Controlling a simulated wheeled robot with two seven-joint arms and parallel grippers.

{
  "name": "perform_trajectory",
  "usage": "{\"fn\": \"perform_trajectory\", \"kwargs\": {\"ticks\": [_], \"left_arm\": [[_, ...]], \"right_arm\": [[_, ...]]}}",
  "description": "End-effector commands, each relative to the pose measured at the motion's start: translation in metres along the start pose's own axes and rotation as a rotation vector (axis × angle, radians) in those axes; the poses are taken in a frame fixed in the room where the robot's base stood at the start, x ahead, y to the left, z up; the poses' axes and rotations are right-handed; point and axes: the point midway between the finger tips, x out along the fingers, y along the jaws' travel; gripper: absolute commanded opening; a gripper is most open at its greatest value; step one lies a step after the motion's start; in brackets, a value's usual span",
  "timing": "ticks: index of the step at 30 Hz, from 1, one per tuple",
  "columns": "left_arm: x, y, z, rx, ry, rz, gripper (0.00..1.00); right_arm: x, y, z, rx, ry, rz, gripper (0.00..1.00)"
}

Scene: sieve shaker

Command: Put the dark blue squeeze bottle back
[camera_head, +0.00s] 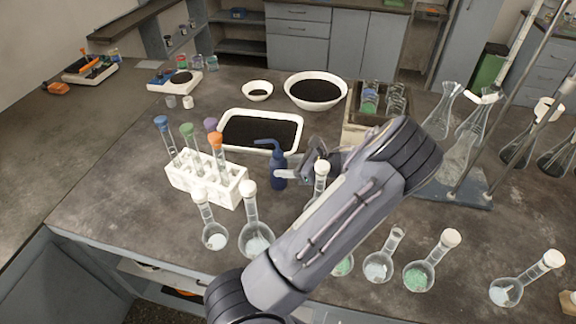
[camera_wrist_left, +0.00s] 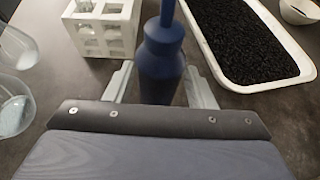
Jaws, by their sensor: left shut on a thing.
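The dark blue squeeze bottle (camera_head: 278,170) with its bent spout stands upright in the middle of the bench, in front of the white tray of black granules. My left gripper (camera_head: 290,175) comes in from the right side of the bottle and is shut on it. In the left wrist view the bottle (camera_wrist_left: 162,62) sits between the two pale fingers of the left gripper (camera_wrist_left: 160,88). The bottle's base is hidden there by the gripper body, so I cannot tell whether it touches the bench. My right gripper does not show.
A white rack (camera_head: 207,184) with stoppered tubes stands left of the bottle. The white tray (camera_head: 229,144) lies behind it. Several glass flasks (camera_head: 257,238) stand along the front. A box of jars (camera_head: 357,127) is behind right. Bare bench shows at front left.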

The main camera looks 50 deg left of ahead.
Motion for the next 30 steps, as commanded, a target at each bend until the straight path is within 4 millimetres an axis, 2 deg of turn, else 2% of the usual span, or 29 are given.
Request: {"fn": "perform_trajectory", "kwargs": {"ticks": [4, 5, 9, 20, 23, 30], "left_arm": [[0.002, 0.000, -0.003, 0.000, -0.001, 0.000, 0.44], [0.001, 0.000, -0.002, 0.000, 0.000, 0.000, 0.54], [0.001, 0.000, -0.002, 0.000, 0.000, 0.000, 0.71], [-0.003, 0.000, 0.000, 0.001, 0.000, -0.001, 0.71], [-0.016, -0.001, -0.001, 0.000, 0.002, -0.004, 0.71], [-0.067, -0.001, -0.001, 0.000, 0.003, -0.005, 0.71]], "right_arm": [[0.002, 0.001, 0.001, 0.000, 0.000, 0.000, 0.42], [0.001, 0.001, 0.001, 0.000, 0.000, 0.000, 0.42], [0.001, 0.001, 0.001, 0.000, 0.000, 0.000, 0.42], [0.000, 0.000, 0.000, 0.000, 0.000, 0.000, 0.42], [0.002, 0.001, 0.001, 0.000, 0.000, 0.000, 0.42], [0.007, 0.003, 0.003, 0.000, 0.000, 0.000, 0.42]]}}
